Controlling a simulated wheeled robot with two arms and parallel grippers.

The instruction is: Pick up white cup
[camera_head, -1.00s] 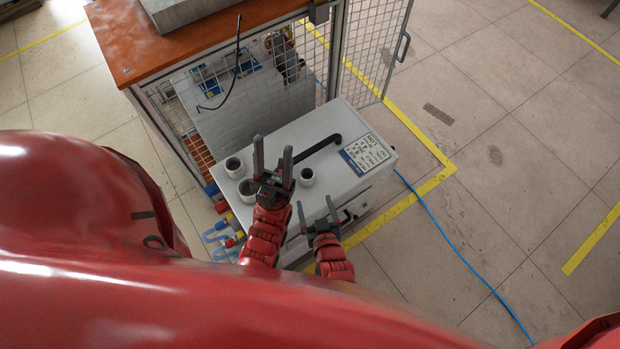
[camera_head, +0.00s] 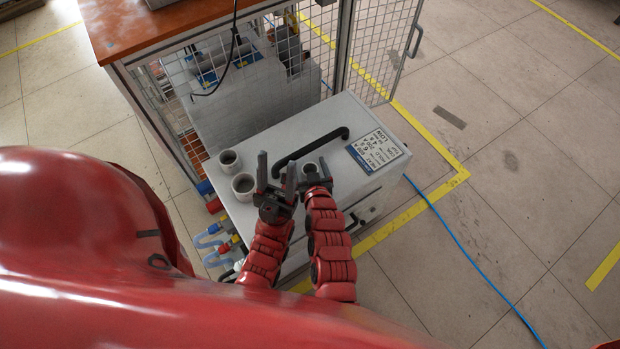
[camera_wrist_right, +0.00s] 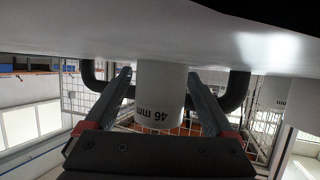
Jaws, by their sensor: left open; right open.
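Several white cups stand on the flat top of a light grey heater box (camera_head: 262,140). One white cup (camera_head: 311,171) is between the open fingers of my right gripper (camera_head: 315,166). In the right wrist view, which looks upside down, this cup (camera_wrist_right: 160,90) bears a "46 mm" mark and has a finger on each side. Whether the fingers touch it cannot be told. Two other cups, a smaller one (camera_head: 229,160) and a wider one (camera_head: 244,187), stand to the left. My left gripper (camera_head: 277,168) is open and empty, above the box between the wider cup and the right gripper.
A black bar handle (camera_head: 310,145) lies behind the held-between cup, and a label plate (camera_head: 377,150) is to its right. A wire-mesh cage (camera_head: 300,50) under an orange tabletop (camera_head: 110,30) stands behind. A blue cable (camera_head: 460,240) crosses the open floor at right.

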